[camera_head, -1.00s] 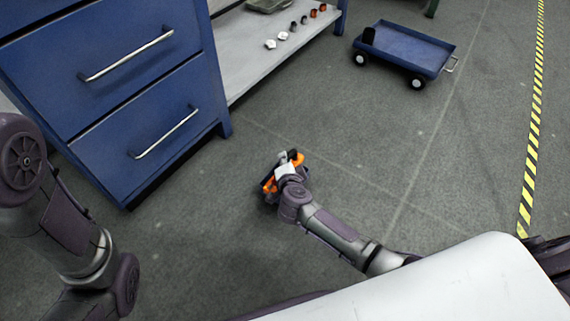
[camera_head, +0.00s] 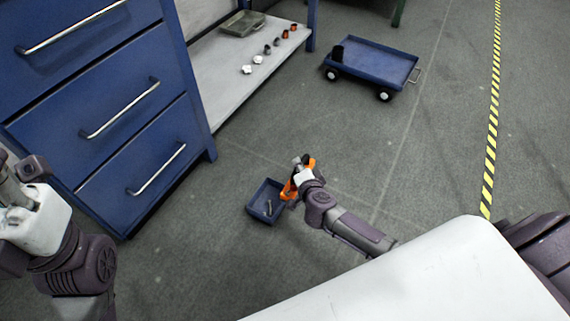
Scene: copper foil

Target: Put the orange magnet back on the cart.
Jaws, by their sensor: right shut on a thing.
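The orange magnet (camera_head: 289,189) is at the end of my right arm, low over the floor. My right gripper (camera_head: 297,183) is shut on it and partly hides it. The magnet is right beside a small blue tray (camera_head: 254,208) with a few small dark items in it; I cannot tell whether they touch. The blue cart (camera_head: 375,62) stands farther back, right of centre, with a black cup-like item (camera_head: 337,53) at its left end. My left arm shows at the left edge, but its fingertips are not clearly seen.
A blue drawer cabinet (camera_head: 105,115) stands at the left. Yellow-black tape (camera_head: 491,130) runs along the right. The floor between my right gripper and the cart is clear.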

